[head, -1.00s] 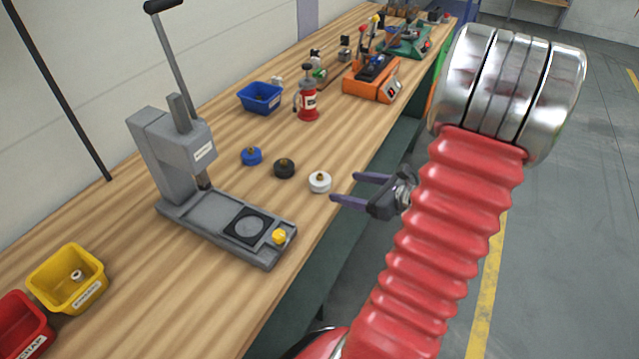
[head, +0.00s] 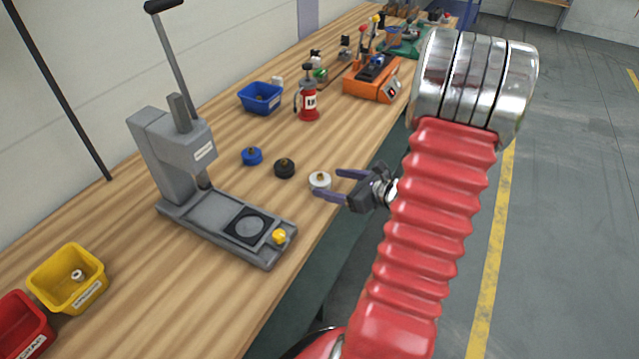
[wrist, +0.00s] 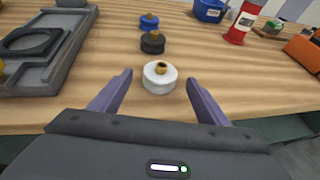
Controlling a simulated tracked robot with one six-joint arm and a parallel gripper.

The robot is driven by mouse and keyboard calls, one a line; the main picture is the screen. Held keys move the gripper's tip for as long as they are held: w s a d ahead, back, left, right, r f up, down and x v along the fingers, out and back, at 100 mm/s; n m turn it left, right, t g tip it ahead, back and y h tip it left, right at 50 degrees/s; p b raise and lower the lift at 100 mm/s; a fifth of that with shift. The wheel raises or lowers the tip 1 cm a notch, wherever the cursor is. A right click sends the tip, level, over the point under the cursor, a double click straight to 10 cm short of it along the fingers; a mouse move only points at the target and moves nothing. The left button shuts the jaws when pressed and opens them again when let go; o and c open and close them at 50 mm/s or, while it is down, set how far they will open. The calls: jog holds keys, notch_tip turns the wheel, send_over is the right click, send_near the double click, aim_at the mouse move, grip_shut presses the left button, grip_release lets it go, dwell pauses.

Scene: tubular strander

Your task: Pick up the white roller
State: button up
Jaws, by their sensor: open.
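The white roller (head: 320,180) stands upright on the wooden bench near its front edge, with a brass-coloured hub on top. In the wrist view the white roller (wrist: 160,77) sits midway between the fingertips and slightly beyond them. My gripper (head: 326,183) is open and empty. In the head view its two purple fingers reach in from the right, with the roller at their tips. In the wrist view my gripper (wrist: 161,79) shows one finger on each side, apart from the roller. I cannot tell whether the fingers are at the roller's height.
A black roller (head: 284,168) and a blue roller (head: 252,156) stand in line behind it. A grey press (head: 190,165) with a yellow knob is to the left. A blue bin (head: 261,97) and a red bottle jack (head: 308,100) are farther back. Bare bench surrounds the roller.

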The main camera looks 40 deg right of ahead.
aim_at(324, 181)
jog(key=shift+x, duration=1.65)
jog(key=shift+c, duration=0.6)
jog(key=shift+r, duration=0.1)
jog(key=c, duration=1.5)
jog(key=shift+o, duration=0.2)
jog(key=shift+r, duration=0.15)
notch_tip(324, 181, up, 10)
